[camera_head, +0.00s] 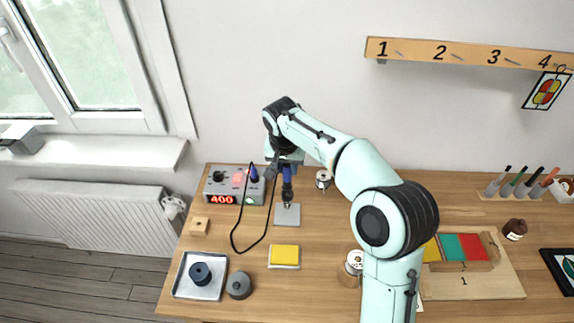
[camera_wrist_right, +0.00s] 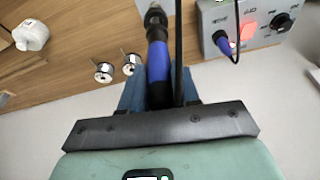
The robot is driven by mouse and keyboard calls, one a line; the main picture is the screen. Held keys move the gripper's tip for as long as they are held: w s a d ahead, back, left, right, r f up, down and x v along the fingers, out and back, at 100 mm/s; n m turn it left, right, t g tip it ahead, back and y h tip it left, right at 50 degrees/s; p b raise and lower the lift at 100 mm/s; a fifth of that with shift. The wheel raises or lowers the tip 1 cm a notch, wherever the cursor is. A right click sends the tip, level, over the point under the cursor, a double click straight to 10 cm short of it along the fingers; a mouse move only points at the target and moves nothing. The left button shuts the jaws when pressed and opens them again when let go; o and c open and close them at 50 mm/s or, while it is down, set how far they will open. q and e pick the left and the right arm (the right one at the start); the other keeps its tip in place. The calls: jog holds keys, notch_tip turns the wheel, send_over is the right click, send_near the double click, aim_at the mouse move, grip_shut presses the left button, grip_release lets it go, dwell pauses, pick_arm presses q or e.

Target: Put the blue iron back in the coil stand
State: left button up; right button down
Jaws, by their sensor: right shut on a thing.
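The blue iron (camera_head: 287,182) is held upright, handle up, in my right gripper (camera_head: 286,165). In the right wrist view the blue handle (camera_wrist_right: 158,62) lies between the two blue fingers, with its dark collar away from the palm. Below the iron in the head view is a grey square plate (camera_head: 287,216), which looks like the coil stand's base. A dark metallic part joins the iron to the plate area; I cannot tell whether the tip is inside a coil or above it.
The grey station (camera_head: 221,187) reading 400 stands left of the plate, with a black cable (camera_head: 237,232) looping in front. A wire spool (camera_head: 323,181) stands right of the iron.

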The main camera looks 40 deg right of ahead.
pick_arm(q)
jog(key=shift+s+f+b, duration=0.55)
jog(key=shift+f+b, duration=0.05)
jog(key=shift+f, duration=0.25)
pick_arm(e)
jog(key=shift+f, duration=1.35)
jog(key=shift+c, duration=1.3)
grip_release()
pick_arm(q)
jog(key=shift+r, duration=0.1)
pick_arm(e)
jog(key=shift+r, duration=0.1)
jog(key=shift+r+p, duration=1.2)
jog(key=shift+r, duration=0.8)
jog(key=shift+r+p, duration=0.75)
jog(key=shift+r, duration=0.7)
pick_arm(q)
jog(key=w+r, duration=0.4)
jog(key=r, duration=0.1)
